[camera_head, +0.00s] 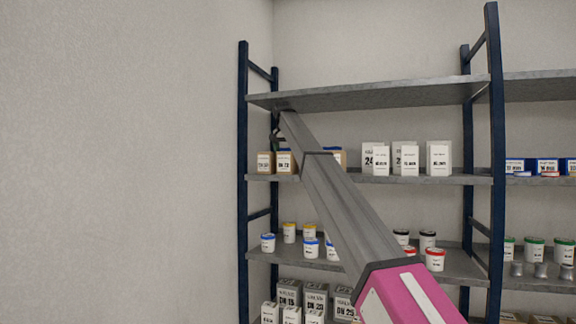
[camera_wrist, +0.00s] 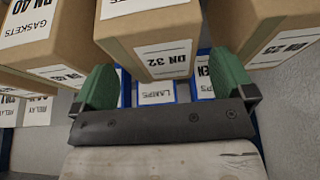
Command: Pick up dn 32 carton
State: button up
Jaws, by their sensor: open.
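In the wrist view, the brown DN 32 carton (camera_wrist: 150,28) has a white label reading "DN 32". It lies just ahead of my gripper (camera_wrist: 165,82), between the lines of its two green fingers. The fingers are spread apart with nothing held between them. Whether either finger touches the carton, I cannot tell. In the head view, my gripper (camera_head: 277,137) is small and dark, at the left end of the upper-middle shelf, just above brown cartons (camera_head: 265,162). Their labels are too small there to read surely, and my arm hides part of the row.
In the wrist view, a DN 40 carton (camera_wrist: 45,32) stands left of the DN 32 carton and another brown carton (camera_wrist: 265,25) right of it, close to the fingers. Blue boxes with lamp labels (camera_wrist: 155,97) lie beyond. The upper shelf board (camera_head: 370,95) and blue post (camera_head: 243,140) confine the space.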

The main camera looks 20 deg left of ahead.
aim_at(289, 158)
jog(key=shift+x, duration=2)
jog(key=shift+f, duration=0.25)
jog(key=c, duration=1)
